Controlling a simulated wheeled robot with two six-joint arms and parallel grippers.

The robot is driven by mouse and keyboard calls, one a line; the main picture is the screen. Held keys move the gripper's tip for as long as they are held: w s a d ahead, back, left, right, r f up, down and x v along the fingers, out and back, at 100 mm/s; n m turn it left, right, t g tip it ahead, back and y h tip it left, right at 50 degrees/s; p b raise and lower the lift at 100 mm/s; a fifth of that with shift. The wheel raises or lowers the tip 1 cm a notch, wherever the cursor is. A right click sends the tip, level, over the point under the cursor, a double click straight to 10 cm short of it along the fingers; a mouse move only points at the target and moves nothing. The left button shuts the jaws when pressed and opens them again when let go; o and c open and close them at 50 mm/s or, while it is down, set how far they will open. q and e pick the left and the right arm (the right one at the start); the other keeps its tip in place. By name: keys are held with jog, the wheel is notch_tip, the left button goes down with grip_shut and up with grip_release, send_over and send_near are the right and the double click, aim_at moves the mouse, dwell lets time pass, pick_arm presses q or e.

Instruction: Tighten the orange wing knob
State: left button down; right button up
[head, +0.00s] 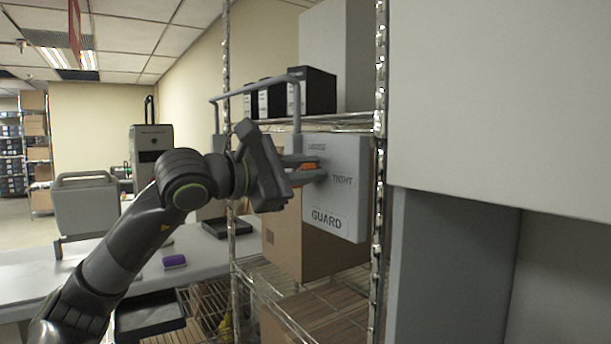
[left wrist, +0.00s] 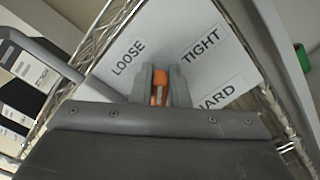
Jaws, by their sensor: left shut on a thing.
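The orange wing knob (head: 309,166) is on the grey guard panel (head: 346,198), which bears the words LOOSE, TIGHT and GUARD. My left gripper (head: 318,170) reaches in from the left and is shut on the knob. In the left wrist view the orange knob (left wrist: 159,88) shows between the two grey fingers, its wing lying roughly upright in that picture, between the LOOSE label on the left and the TIGHT label on the right. The fingers hide part of the knob. My right gripper is not in view.
A wire shelf rack with metal posts (head: 380,120) stands around the panel. A cardboard box (head: 282,230) sits behind and below it. Black binders (head: 312,92) stand on the shelf above. A large grey cabinet (head: 500,100) fills the right. A purple object (head: 174,262) lies on the table at left.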

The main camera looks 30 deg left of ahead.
pick_arm(q)
jog(key=m, duration=0.2)
jog(key=f+m+b, duration=0.1)
jog(key=m, duration=0.1)
jog(key=shift+d+f, duration=0.2)
jog(key=shift+f+m+y+b, duration=0.15)
jog(key=shift+m+y+b, duration=0.25)
jog(key=shift+m, duration=1.4)
jog(key=c, duration=1.5)
grip_release()
jog(key=shift+a, duration=0.1)
jog(key=shift+o, duration=0.5)
jog(key=shift+w+a, duration=0.1)
jog(key=shift+a, duration=0.1)
jog(key=shift+d, duration=0.1)
